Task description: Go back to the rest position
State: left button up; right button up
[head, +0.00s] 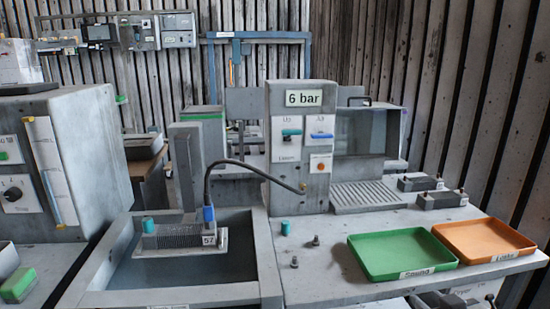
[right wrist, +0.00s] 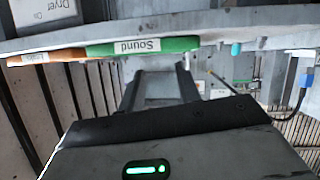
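My right gripper (head: 453,301) shows only in part at the bottom right of the head view, low in front of the bench edge below the trays. In the right wrist view its two fingers (right wrist: 159,88) stand apart with nothing between them, so it is open and empty. That view is upside down, with the bench edge and trays across its top. My left gripper is not in view. A grey finned housing (head: 183,240) marked 57 sits at the sink basin (head: 265,262), with a blue hose connector (head: 209,214) and a teal plug (head: 148,225) on it.
The green Sound tray (head: 402,254) and the orange tray (head: 483,241) are empty on the bench (head: 330,285). A teal plug (head: 286,228) and two small fittings (head: 294,262) stand left of them. The 6 bar panel (head: 303,150) rises behind, with a black hose (head: 240,164).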

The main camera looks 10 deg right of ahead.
jog(key=s+a+f+n+g+y, duration=0.25)
jog(key=s+a+f, duration=0.25)
jog(key=s+f, duration=0.4)
jog(key=s+a+f+n+g+y, duration=0.15)
jog(key=s+a+f+n, duration=0.3)
jog(key=s+f, duration=0.5)
jog(key=a+r+m, duration=0.1)
jog(key=a+m, duration=0.4)
jog(key=a, duration=0.5)
jog(key=shift+w+a+t, duration=0.3)
jog(key=shift+a, duration=0.05)
